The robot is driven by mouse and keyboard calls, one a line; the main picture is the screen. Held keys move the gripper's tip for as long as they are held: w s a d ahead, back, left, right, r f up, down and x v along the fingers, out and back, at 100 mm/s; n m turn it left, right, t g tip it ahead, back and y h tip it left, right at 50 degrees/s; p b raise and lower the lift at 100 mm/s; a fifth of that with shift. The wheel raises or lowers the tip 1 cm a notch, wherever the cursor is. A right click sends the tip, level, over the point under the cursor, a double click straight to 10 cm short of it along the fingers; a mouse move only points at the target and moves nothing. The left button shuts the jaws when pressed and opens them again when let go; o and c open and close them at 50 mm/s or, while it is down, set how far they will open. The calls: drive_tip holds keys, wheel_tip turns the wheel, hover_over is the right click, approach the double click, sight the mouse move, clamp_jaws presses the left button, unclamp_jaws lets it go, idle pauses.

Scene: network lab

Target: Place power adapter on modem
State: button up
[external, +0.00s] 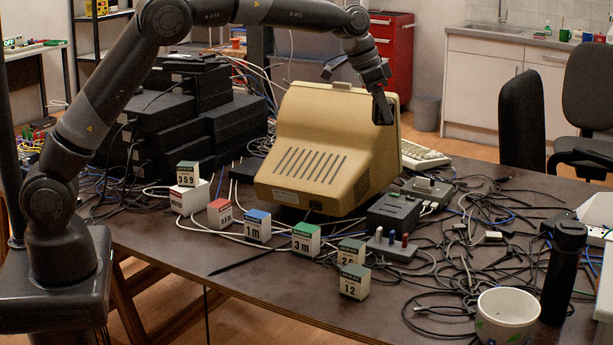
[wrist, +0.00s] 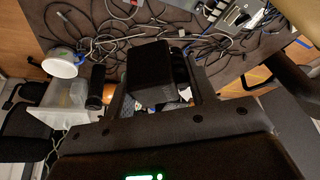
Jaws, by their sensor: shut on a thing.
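In the wrist view, my gripper (wrist: 157,82) is shut on a black box-shaped block, which I take as the power adapter (wrist: 150,64). In the external view the adapter (external: 382,111) is a small dark shape at the fingers, hard to separate from them. A dark grey box with ports (external: 393,211), possibly the modem, lies on the table right of the monitor; I cannot tell for sure. A grey device with ports also shows in the wrist view (wrist: 236,14).
The beige monitor (external: 325,150) stands mid-table. Labelled small blocks (external: 306,239), a switch box (external: 391,246) and tangled cables surround it. A white cup (external: 506,317) and black bottle (external: 563,272) stand at the right. Black boxes (external: 210,125) are stacked behind left. The front left table edge is mostly bare.

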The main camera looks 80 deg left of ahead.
drive_tip(key=s+a+n+y, duration=0.1)
drive_tip(key=s+a, duration=0.3)
drive_tip(key=a, duration=0.8)
drive_tip(key=s+a+n+y, duration=0.1)
drive_tip(key=s+a+n, duration=0.3)
drive_tip(key=a, duration=0.9)
drive_tip(key=s+a+n+y, duration=0.1)
drive_tip(key=s+a+n, duration=0.2)
drive_tip(key=a, duration=1)
drive_tip(key=shift+s+g, duration=0.3)
drive_tip(key=shift+s, duration=0.55)
drive_tip(key=s+a+n+y, duration=0.1)
drive_tip(key=s+a+n, duration=0.2)
drive_tip(key=s+a, duration=0.7)
approach(258, 168)
drive_tip(key=shift+g, duration=0.3)
drive_tip(key=x, duration=0.5)
drive_tip(key=shift+w+d+f, duration=0.15)
drive_tip(key=shift+w+f, duration=0.05)
drive_tip(key=shift+w, duration=0.15)
drive_tip(key=shift+f, duration=0.1)
drive_tip(key=o, duration=1.1)
drive_tip(key=shift+c, duration=0.2)
